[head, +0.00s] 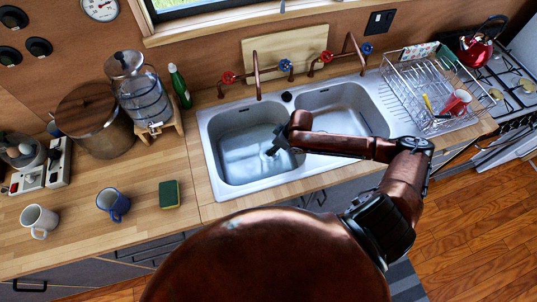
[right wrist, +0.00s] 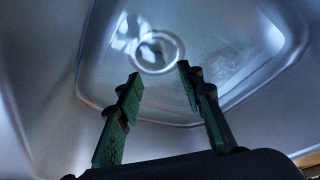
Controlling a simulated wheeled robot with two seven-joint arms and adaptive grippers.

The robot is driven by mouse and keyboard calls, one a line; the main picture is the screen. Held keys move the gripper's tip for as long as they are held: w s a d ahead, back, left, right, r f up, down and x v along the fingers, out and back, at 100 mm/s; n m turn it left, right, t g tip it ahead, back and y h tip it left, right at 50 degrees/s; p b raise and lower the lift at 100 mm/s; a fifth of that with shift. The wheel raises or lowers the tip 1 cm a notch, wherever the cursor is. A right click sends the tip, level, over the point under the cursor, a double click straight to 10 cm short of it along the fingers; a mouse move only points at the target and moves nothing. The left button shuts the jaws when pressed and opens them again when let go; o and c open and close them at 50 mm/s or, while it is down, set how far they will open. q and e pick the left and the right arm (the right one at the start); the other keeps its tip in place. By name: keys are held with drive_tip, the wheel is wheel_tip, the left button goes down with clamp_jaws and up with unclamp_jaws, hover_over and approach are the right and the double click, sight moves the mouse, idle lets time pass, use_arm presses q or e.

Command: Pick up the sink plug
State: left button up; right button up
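My right gripper (head: 274,151) reaches into the left sink basin (head: 232,173) from the right. In the right wrist view the gripper (right wrist: 158,84) is open, its two green-padded fingers apart with nothing between them. Beyond the fingertips, a round ring at the drain (right wrist: 157,52) shows on the basin floor, with a pale patch on its left side. I cannot tell whether the sink plug sits in this ring. In the head view the arm and fingers hide part of the basin. The basin floor looks glossy and bluish, perhaps wet. My left gripper is not in view.
The right basin (head: 340,105) lies partly under my right arm. Copper taps (head: 257,75) stand behind the basins. A small black disc (head: 287,97) is on the sink's back ledge. A dish rack (head: 425,95) is at right; a sponge (head: 169,195) and mugs (head: 113,203) are at left.

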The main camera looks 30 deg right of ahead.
drive_tip(key=x, duration=0.5)
drive_tip(key=shift+s+d+f, duration=0.1)
drive_tip(key=shift+d, duration=0.1)
drive_tip(key=shift+c, duration=0.2)
clamp_jaws()
